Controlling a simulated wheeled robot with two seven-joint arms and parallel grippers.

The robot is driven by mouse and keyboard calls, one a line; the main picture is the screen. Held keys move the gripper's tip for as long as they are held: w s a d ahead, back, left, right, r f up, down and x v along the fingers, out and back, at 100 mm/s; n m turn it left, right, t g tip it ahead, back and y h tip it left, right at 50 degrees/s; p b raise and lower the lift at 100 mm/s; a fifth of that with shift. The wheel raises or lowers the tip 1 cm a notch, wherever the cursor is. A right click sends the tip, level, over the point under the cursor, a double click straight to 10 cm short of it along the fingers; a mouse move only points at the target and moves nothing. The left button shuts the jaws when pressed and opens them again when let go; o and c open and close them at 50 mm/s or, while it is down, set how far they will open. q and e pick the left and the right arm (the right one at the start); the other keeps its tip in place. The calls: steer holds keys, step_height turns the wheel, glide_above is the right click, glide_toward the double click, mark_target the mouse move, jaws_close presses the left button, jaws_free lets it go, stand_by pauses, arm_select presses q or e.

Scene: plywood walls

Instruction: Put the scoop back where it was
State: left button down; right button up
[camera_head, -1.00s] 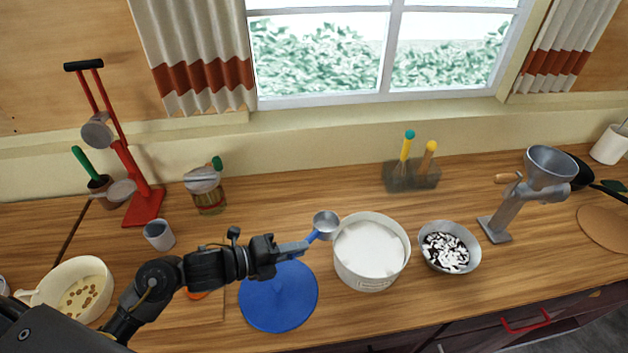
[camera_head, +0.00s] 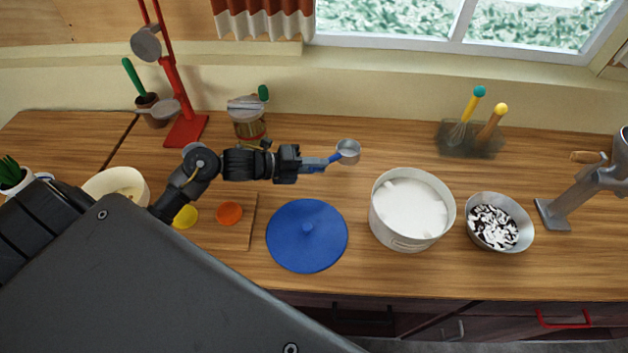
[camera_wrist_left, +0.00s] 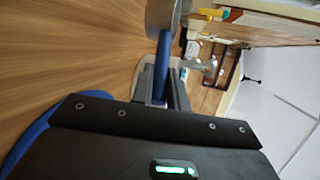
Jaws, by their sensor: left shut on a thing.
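The scoop (camera_head: 348,151) is a small grey metal cup on a blue handle. My left gripper (camera_head: 320,164) is shut on its handle and holds it above the counter, left of and behind the white pot. In the left wrist view, the scoop's cup (camera_wrist_left: 163,14) shows at the top, with the blue handle running down between the fingers of my left gripper (camera_wrist_left: 162,82). The white pot (camera_head: 388,228) is open and filled with white powder. A round blue lid (camera_head: 300,250) lies on the counter in front of the gripper. My right gripper is not in view.
A bowl of dark and white pieces (camera_head: 498,226) stands right of the pot, with a metal grinder (camera_head: 580,195) beyond. A utensil holder (camera_head: 470,142) and a lidded jar (camera_head: 248,120) stand along the back. Counter between jar and holder is clear. A cutting board (camera_head: 243,232) lies left.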

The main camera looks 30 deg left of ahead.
arm_select(q)
steer(key=shift+w+a+f, duration=0.25)
steer(key=shift+a+f, duration=0.05)
steer(key=shift+f, duration=0.25)
steer(key=shift+w+a+f, duration=0.1)
steer(key=shift+a, duration=0.05)
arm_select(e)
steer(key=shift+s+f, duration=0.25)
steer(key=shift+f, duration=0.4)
arm_select(q)
steer(key=shift+w+a+f+b, duration=0.15)
steer(key=shift+f+b, duration=0.15)
steer(key=shift+b, duration=0.25)
step_height(320, 180, down, 3)
steer(key=shift+w+a+f+b, duration=0.1)
steer(key=shift+a+f+b, duration=0.1)
steer(key=shift+b, duration=0.9)
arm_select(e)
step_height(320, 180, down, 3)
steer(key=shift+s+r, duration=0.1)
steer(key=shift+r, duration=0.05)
arm_select(q)
steer(key=shift+f, duration=0.2)
steer(key=c, duration=1.4)
jaws_free()
steer(key=shift+r, duration=0.1)
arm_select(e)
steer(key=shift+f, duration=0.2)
